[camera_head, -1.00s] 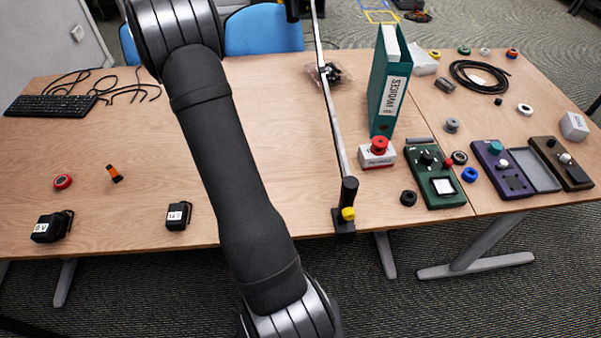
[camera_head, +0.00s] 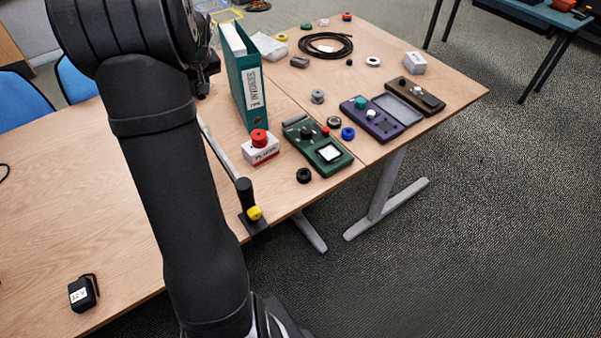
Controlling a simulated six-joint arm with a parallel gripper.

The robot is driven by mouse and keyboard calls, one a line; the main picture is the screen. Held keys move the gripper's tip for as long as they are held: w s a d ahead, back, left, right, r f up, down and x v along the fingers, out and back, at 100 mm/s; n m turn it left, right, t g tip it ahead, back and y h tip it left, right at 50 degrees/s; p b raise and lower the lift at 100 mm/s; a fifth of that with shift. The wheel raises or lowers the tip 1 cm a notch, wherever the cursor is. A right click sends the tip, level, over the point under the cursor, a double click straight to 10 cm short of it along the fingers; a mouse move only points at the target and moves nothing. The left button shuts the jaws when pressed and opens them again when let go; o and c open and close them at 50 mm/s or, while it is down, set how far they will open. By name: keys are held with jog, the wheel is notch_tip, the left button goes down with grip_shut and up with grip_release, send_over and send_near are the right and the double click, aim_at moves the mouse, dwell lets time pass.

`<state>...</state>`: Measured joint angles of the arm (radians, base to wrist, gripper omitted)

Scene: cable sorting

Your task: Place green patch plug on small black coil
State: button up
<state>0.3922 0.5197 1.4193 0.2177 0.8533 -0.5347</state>
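A small green round piece (camera_head: 306,26) lies at the far side of the table, left of a red-topped one; it is too small to tell whether it is the patch plug. A second dark ring (camera_head: 334,122) lies behind that box. A dark part at the end of my arm, perhaps my gripper (camera_head: 206,78), shows partly behind my arm, left of the green binder. Its fingers cannot be made out.
A green binder (camera_head: 246,85) stands upright beside the red button box (camera_head: 261,150). A metal bar with a black post (camera_head: 246,195) runs along the left. A large black cable coil (camera_head: 324,46), the green device box (camera_head: 318,148) and the purple box (camera_head: 372,119) lie to the right.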

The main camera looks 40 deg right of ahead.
jog(key=s+d+m+h, duration=0.1)
jog(key=s+d+m, duration=0.3)
jog(key=s+d, duration=1.05)
jog(key=s+d+f+m+g+h, duration=0.15)
jog(key=s+d, duration=0.25)
jog(key=s, duration=0.6)
jog(key=s+d+m+h, duration=0.1)
jog(key=s+d+m, duration=0.2)
jog(key=s, duration=0.6)
send_over(304, 169)
jog(key=s+a, duration=0.1)
jog(key=shift+n+t+y, duration=0.25)
jog(key=shift+n, duration=0.1)
jog(key=f, duration=1.8)
jog(key=shift+s+f, duration=0.2)
jog(key=shift+f, duration=2)
jog(key=shift+f, duration=0.15)
jog(key=o, duration=1)
